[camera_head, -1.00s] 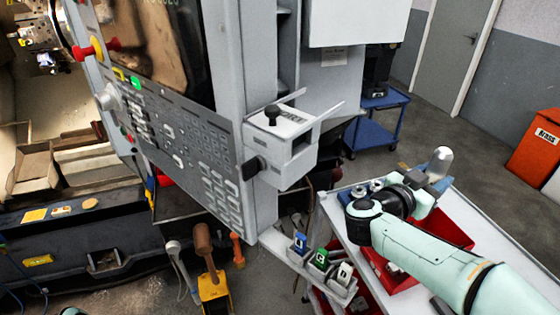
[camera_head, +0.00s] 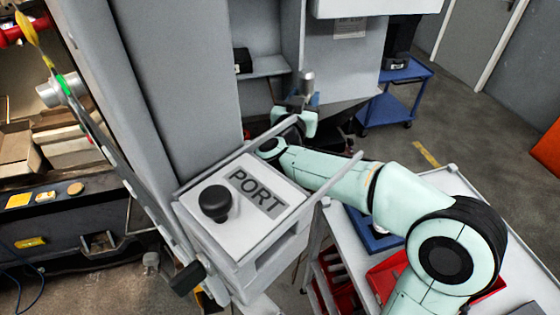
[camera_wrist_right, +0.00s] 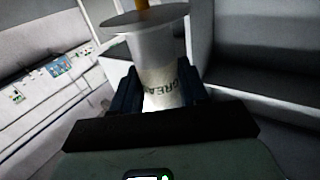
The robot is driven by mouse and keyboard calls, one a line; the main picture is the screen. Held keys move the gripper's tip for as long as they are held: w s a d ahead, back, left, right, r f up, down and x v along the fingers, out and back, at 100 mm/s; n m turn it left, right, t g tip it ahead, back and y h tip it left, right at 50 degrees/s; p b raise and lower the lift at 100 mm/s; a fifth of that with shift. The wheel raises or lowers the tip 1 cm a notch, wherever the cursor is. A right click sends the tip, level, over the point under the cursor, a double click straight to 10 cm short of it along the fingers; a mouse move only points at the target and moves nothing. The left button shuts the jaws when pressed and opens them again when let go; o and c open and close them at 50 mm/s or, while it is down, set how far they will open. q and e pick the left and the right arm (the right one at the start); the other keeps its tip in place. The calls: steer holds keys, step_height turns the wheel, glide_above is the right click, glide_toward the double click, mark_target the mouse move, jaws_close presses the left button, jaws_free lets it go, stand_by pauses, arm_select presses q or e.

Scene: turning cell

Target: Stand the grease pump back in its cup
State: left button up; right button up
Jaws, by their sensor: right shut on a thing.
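The grease pump (camera_wrist_right: 160,60) is a pale, cloudy cylinder with a wide disc-like flange and a yellowish piece at its top. Dark letters starting "GREA" show on its side. My right gripper (camera_wrist_right: 163,88) is shut on its body, with a dark finger on each side. In the head view the pump (camera_head: 307,84) shows small and grey above my right gripper (camera_head: 298,106), beyond the box marked PORT, in front of the grey cabinet. The cup cannot be made out in either view. My left gripper is not in view.
The PORT box (camera_head: 285,205) with its black knob (camera_head: 215,202) stands close in front of my right forearm. An open shelf (camera_head: 262,67) is behind the gripper. A blue cart (camera_head: 392,95) is to the right. A red tray (camera_head: 385,275) lies on the pale bench.

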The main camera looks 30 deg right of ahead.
steer(key=shift+w+a+n+t+y, duration=0.3)
steer(key=shift+w, duration=0.45)
step_height(320, 180, down, 14)
steer(key=shift+f+b, duration=0.2)
steer(key=shift+b, duration=0.85)
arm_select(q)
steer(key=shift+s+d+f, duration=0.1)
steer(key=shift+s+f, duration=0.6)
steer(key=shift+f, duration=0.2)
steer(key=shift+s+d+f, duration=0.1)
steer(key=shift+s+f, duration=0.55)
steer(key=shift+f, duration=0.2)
arm_select(e)
steer(key=shift+a+f, duration=0.1)
steer(key=shift+f, duration=2.5)
arm_select(q)
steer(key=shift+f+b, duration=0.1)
steer(key=shift+b, duration=0.2)
arm_select(e)
steer(key=shift+f, duration=0.1)
steer(key=shift+w+f, duration=0.1)
steer(key=shift+f, duration=0.05)
steer(key=o, duration=1.2)
steer(key=shift+c, duration=0.2)
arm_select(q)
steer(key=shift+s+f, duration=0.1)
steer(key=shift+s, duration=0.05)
